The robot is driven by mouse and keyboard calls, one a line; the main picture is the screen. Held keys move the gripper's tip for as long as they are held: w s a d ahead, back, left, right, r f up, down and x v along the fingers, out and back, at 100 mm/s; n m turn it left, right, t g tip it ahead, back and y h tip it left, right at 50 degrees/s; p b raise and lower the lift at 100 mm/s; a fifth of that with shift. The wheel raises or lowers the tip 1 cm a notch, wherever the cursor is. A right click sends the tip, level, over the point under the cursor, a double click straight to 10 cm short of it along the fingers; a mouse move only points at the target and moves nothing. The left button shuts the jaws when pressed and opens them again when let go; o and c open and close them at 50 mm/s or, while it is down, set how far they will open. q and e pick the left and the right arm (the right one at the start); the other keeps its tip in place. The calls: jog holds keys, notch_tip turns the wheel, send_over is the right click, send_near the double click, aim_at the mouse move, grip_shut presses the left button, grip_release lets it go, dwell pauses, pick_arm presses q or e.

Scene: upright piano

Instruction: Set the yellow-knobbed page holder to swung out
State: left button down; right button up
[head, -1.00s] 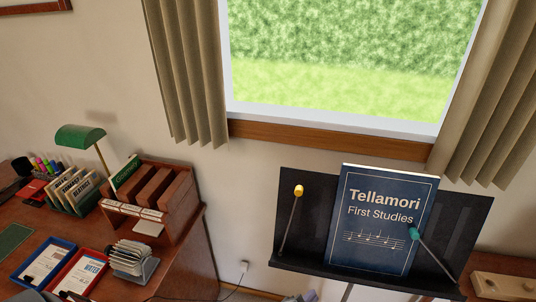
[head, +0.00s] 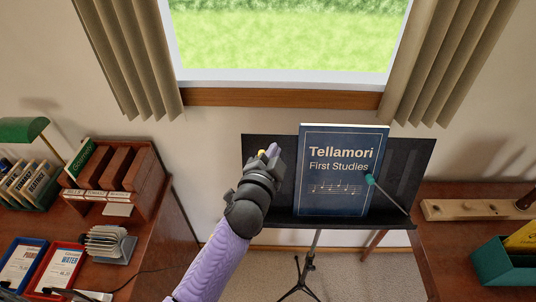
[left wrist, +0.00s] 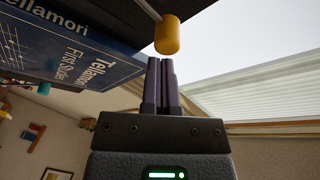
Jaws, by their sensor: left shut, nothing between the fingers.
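The yellow-knobbed page holder shows only a bit of its yellow knob (head: 262,153) in the head view, at the left part of the black music stand (head: 256,147). My left gripper (head: 273,150) hides most of its rod. In the left wrist view the yellow knob (left wrist: 167,35) is large, on a thin rod, just beyond the fingertips of my left gripper (left wrist: 160,62). The fingers are shut and empty; I cannot tell whether they touch the knob. The blue Tellamori book (head: 335,200) stands on the stand. My right gripper is not in view.
The teal-knobbed page holder (head: 369,180) lies across the book's right edge. A wooden desk with a sorter (head: 117,165) and trays is at left. Another wooden surface with a teal box (head: 500,264) is at right. A window is above the stand.

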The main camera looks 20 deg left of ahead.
pick_arm(q)
jog(key=shift+s+a+f, duration=0.25)
jog(key=shift+a+f, duration=0.1)
jog(key=shift+a, duration=0.05)
jog(key=a, duration=0.1)
jog(key=a+n, duration=0.1)
jog(key=a+n+y, duration=0.1)
jog(key=shift+s+a+r+t, duration=0.2)
jog(key=shift+s+t, duration=0.1)
jog(key=shift+s, duration=0.1)
jog(key=shift+d, duration=0.1)
